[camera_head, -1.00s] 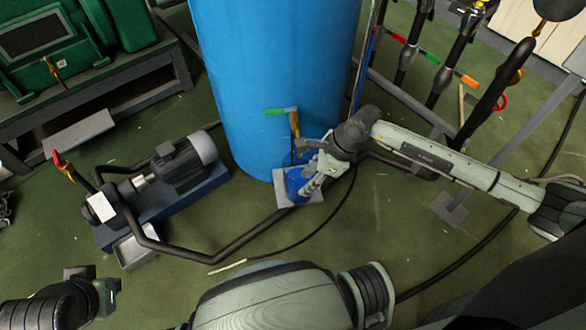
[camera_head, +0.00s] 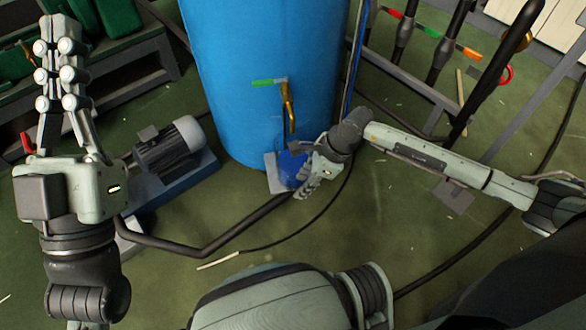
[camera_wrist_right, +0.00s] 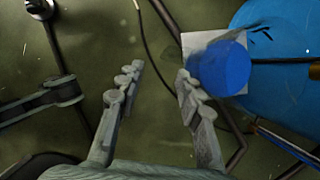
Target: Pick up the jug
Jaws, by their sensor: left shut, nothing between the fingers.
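The blue jug (camera_head: 289,168) stands on a light square plate (camera_head: 272,178) at the foot of the blue tank, below a tap. My right gripper (camera_head: 313,179) is just right of and in front of the jug and partly hides it. In the right wrist view, my right gripper (camera_wrist_right: 160,72) is open with nothing between its fingers. There the jug (camera_wrist_right: 222,68) lies beyond and right of the right-hand finger, outside the gap. My left gripper (camera_head: 61,60) is raised at the far left, fingers pointing up, shut and empty, far from the jug.
The tall blue tank (camera_head: 262,75) stands behind the jug, with a green-handled brass tap (camera_head: 288,105) above it. A motor pump (camera_head: 168,148) sits to the left. A dark pipe (camera_head: 205,243) and a thin cable cross the floor. Pipes with valves stand at the right.

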